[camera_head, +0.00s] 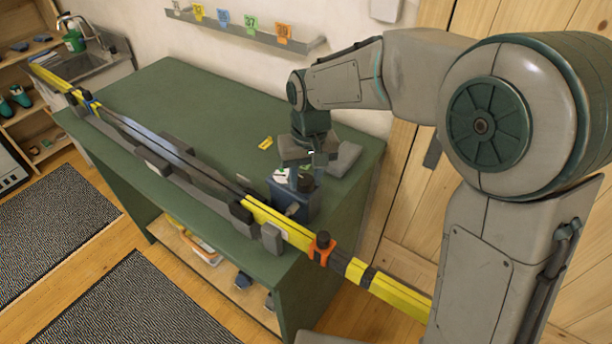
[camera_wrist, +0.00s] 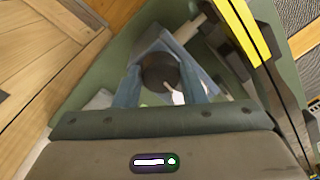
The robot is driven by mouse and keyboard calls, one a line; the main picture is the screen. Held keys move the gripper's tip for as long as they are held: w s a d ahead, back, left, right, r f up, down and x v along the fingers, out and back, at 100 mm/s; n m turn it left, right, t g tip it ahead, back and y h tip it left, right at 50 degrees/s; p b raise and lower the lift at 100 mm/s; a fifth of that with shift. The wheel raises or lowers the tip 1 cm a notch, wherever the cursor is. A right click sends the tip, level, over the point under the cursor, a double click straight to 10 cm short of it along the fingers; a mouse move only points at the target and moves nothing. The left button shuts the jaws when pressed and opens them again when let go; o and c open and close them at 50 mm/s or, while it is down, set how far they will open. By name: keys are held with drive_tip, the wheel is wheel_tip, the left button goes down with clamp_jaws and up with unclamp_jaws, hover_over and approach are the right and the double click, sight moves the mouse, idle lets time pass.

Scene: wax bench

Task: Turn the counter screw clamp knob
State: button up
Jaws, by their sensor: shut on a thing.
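The screw clamp's dark round knob (camera_wrist: 158,70) sits between the two blue-grey fingers of my gripper (camera_wrist: 160,84) in the wrist view. My gripper is shut on it from above. In the head view, my gripper (camera_head: 308,172) is over the right end of the green counter (camera_head: 190,105), with the dark knob (camera_head: 305,184) just below its palm. The blue-grey clamp body (camera_head: 291,200) stands under the knob at the counter's front right. My fingers hide part of the knob, and its turn angle cannot be told.
A long yellow and black ski (camera_head: 275,220) lies in holders along the counter's front edge, close to the clamp. An orange clamp (camera_head: 321,249) sits on it past the counter's right end. A small yellow tag (camera_head: 265,143) lies on the counter. The counter's back left is clear.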

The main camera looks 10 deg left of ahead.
sight(308, 177)
drive_tip(key=n, duration=0.5)
drive_tip(key=shift+r+n, duration=0.1)
drive_tip(key=shift+n, duration=0.3)
drive_tip(key=shift+w, duration=0.1)
drive_tip(key=o, duration=1)
wheel_tip(308, 177, up, 14)
drive_tip(key=b, duration=0.1)
drive_tip(key=shift+w+d, duration=0.15)
drive_tip(key=shift+w, duration=0.1)
